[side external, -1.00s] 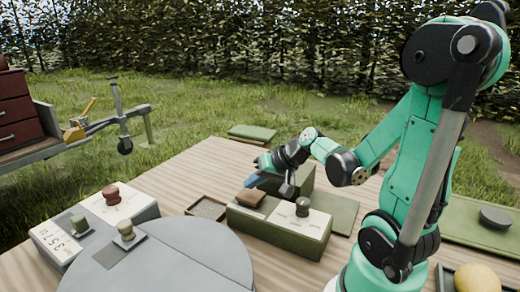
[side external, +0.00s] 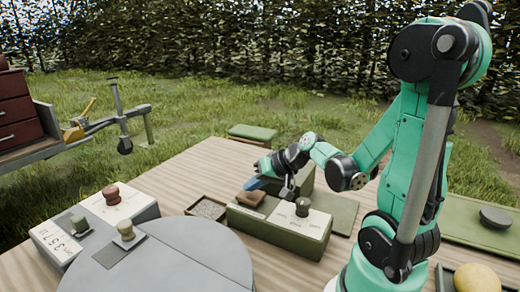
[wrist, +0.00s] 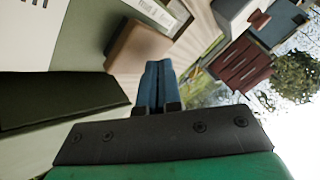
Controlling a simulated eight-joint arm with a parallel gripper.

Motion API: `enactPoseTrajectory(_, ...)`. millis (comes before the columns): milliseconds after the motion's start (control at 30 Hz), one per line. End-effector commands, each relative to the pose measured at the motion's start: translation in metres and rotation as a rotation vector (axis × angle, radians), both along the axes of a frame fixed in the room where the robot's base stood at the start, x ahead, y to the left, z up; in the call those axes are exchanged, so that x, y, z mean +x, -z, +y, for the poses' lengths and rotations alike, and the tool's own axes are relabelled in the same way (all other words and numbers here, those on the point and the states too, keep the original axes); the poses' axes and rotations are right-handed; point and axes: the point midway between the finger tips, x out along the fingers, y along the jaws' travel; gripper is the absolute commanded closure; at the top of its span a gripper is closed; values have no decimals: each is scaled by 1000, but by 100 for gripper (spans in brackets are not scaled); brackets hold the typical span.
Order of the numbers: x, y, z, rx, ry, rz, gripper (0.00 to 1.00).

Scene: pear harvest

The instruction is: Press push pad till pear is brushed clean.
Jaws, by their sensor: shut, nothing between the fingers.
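My gripper (side external: 254,183) has blue fingers pressed together, with nothing held between them. In the wrist view the shut fingers (wrist: 158,85) point at a brown block (wrist: 137,47), which looks like the push pad. In the side view this brown pad (side external: 250,198) sits on one end of a low green box (side external: 272,231). The fingertips are just above or beside the pad; I cannot tell whether they touch it. A rounded olive-green piece (side external: 302,206), perhaps the pear, stands on the white top of the same box. Its surface is too small to judge.
A gravel-filled tray (side external: 208,208) is beside the green box.

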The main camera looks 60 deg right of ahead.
Motion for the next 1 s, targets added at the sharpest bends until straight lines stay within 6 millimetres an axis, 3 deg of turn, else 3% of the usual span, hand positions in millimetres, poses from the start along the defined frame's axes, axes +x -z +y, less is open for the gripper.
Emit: enactPoseTrajectory(1000, 0, 12, 0, 0, 0, 0, 100)
